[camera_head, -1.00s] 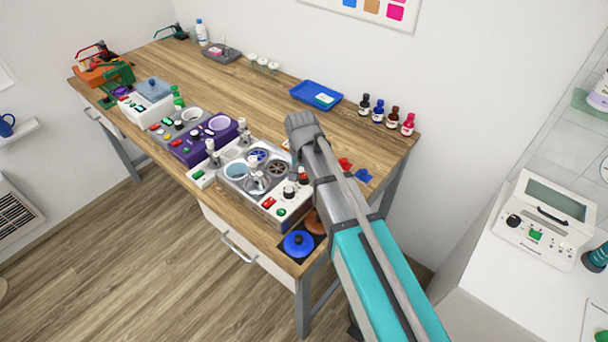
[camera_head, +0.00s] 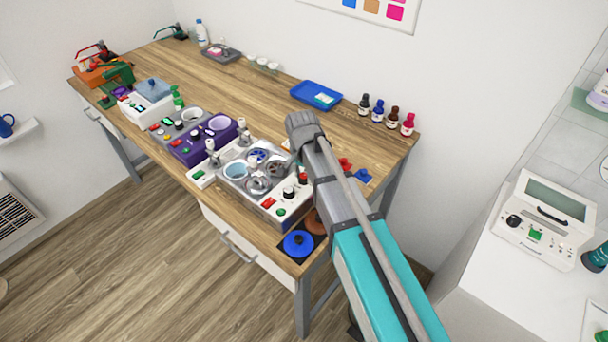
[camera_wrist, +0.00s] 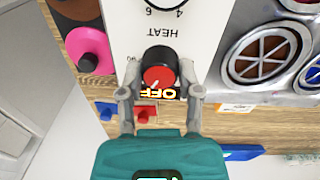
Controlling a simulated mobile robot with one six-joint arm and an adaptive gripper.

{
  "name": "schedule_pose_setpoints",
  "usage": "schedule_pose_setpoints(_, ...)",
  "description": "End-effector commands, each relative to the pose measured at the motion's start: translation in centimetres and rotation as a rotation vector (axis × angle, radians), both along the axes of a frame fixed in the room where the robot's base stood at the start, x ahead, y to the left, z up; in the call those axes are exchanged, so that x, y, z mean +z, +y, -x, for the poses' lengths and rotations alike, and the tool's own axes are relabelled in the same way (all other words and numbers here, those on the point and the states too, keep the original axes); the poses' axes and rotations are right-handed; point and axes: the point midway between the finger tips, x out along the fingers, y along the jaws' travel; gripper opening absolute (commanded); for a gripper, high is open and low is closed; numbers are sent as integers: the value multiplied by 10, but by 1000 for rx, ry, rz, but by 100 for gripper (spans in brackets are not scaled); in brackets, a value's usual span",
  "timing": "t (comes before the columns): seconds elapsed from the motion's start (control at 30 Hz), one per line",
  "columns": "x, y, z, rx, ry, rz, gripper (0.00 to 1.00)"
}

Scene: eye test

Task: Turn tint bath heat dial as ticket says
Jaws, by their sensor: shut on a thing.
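The tint bath unit (camera_head: 262,172) stands at the right front of the bench, with round wells and a white panel (camera_wrist: 125,30). In the wrist view, my gripper (camera_wrist: 160,93) has a fingertip on each side of a black knob with a red cap (camera_wrist: 158,77) and is shut on it. The word HEAT (camera_wrist: 160,32) lies between this knob and another dial (camera_wrist: 163,3), cut off by the top edge. OFF is printed below the held knob. In the head view, my arm hides most of the gripper. I cannot read the knob's setting. No legible ticket shows.
Blue lid (camera_head: 298,243) sits at the bench's front corner. Red clips (camera_head: 345,164) and blue clips (camera_head: 363,175) lie right of my arm. A blue tray (camera_head: 316,95) and small bottles (camera_head: 378,110) stand behind. A purple unit (camera_head: 205,145) is to the left.

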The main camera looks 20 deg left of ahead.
Motion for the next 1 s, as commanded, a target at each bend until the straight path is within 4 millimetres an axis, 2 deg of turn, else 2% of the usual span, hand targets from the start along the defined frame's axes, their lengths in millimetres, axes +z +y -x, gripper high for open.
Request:
schedule_pose_setpoints(0.07, 0, 0, 1, 1, 2, 0, 0)
schedule_pose_setpoints(0.1, 0, 0, 1, 1, 2, 0, 53)
schedule_pose_setpoints(0.23, 0, 0, 1, 2, 1, 1, 77)
schedule_pose_setpoints(0.27, 0, 0, 1, 2, 1, 1, 80)
schedule_pose_setpoints(1.0, 0, 0, 0, 21, 0, 0, 80)
